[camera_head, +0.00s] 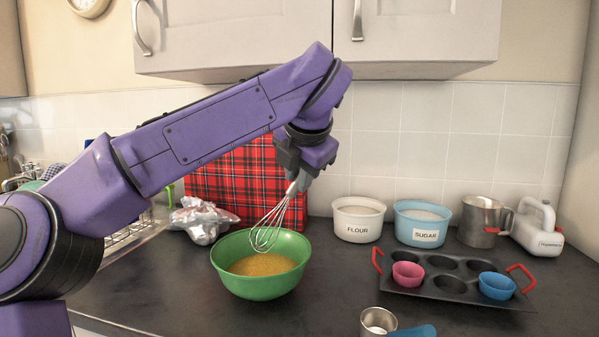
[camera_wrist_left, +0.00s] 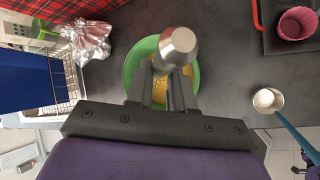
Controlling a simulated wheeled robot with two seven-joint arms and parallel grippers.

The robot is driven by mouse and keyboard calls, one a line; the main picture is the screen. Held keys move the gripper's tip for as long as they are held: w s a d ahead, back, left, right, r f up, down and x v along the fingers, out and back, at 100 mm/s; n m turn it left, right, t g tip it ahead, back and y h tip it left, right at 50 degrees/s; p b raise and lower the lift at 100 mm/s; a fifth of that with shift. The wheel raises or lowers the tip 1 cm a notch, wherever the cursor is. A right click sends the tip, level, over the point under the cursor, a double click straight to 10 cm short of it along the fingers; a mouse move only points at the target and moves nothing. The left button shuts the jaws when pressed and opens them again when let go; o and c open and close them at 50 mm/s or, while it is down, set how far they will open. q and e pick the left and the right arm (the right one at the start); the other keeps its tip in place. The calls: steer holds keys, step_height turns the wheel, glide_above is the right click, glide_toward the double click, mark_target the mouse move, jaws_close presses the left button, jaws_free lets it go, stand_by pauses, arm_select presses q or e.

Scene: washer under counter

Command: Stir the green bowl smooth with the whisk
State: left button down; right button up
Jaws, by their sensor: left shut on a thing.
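The green bowl (camera_head: 262,289) stands on the dark counter and holds a grainy yellow-orange mix (camera_head: 262,265). My left gripper (camera_head: 296,176) is above the bowl's right rear side, shut on the handle of the whisk (camera_head: 270,222). The whisk is tilted, its wire loops down and left over the bowl, their tips just above or at the mix; I cannot tell if they touch it. In the left wrist view the whisk's metal handle end (camera_wrist_left: 178,44) sits between the fingers, hiding part of the green bowl (camera_wrist_left: 131,66). My right gripper is not in view.
A dark muffin tin (camera_head: 455,287) with pink (camera_head: 408,275) and blue (camera_head: 497,286) cups lies to the right. Behind are flour (camera_head: 358,219) and sugar (camera_head: 421,224) tubs, a metal jug (camera_head: 483,222) and a white mixer (camera_head: 537,228). A small metal cup (camera_head: 379,321) stands in front.

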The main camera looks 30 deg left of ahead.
arm_select(q)
step_height(320, 180, down, 8)
steer(key=b, duration=0.5)
steer(key=shift+r, duration=0.15)
steer(key=shift+d, duration=0.1)
